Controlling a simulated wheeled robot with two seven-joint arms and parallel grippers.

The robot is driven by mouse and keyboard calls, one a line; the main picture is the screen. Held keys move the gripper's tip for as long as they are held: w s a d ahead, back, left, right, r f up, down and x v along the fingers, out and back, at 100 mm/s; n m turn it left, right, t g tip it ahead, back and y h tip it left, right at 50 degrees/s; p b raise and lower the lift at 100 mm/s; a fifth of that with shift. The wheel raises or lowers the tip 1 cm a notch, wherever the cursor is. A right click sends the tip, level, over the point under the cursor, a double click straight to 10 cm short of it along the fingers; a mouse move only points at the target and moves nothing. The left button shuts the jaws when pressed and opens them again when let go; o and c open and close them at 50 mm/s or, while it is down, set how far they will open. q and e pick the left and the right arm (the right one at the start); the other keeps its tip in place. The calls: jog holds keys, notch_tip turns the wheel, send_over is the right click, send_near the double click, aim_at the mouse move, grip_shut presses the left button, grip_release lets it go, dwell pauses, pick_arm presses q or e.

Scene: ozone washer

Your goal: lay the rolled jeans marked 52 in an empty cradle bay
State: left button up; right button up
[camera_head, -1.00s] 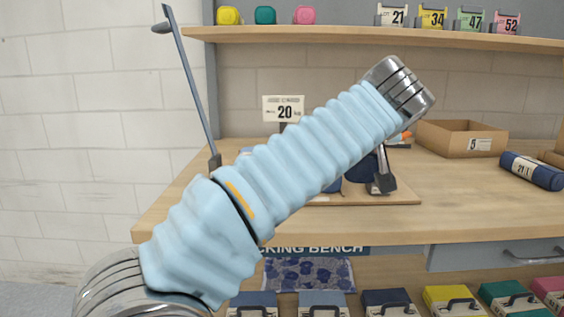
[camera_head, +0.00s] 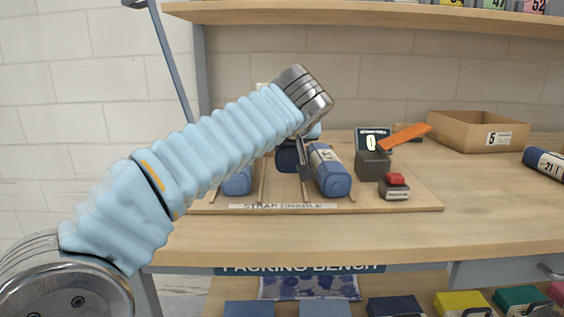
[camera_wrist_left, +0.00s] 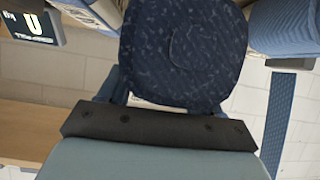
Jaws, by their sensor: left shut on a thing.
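My left gripper (camera_head: 303,162) is shut on a dark navy rolled pair of jeans (camera_head: 287,159). The roll's round end (camera_wrist_left: 183,50) fills the upper middle of the left wrist view. No number on it can be read. In the head view it is at the strap cradle (camera_head: 405,203), between a mid-blue roll (camera_head: 237,183) on the left and a blue roll with a white label (camera_head: 334,178) on the right. Whether it touches the cradle is hidden. My right gripper is not in view.
Thin upright dividers separate the cradle bays. A dark scale (camera_head: 373,163) reading 0, an orange-handled tool (camera_head: 405,136) and a red-topped block (camera_head: 394,186) stand right of the rolls. A cardboard box (camera_head: 480,132) and a navy roll marked 21 (camera_head: 545,163) are farther right.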

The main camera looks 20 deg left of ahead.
aim_at(284, 149)
pick_arm(q)
jog(key=shift+w+a+f, duration=0.2)
jog(key=shift+a+f, duration=0.35)
jog(key=shift+f, duration=0.05)
jog(key=shift+w+a+f, duration=0.1)
jog(key=shift+a+f, duration=0.05)
jog(key=shift+f, duration=0.85)
jog(key=shift+w+a+f, duration=0.1)
jog(key=shift+a+f, duration=0.05)
jog(key=shift+f, duration=0.8)
jog(key=shift+f+b, duration=0.15)
jog(key=shift+b, duration=0.2)
jog(key=o, duration=1.3)
jog(key=shift+o, duration=0.2)
jog(key=b+v, duration=0.1)
jog(key=v, duration=1.1)
jog(key=shift+s, duration=0.1)
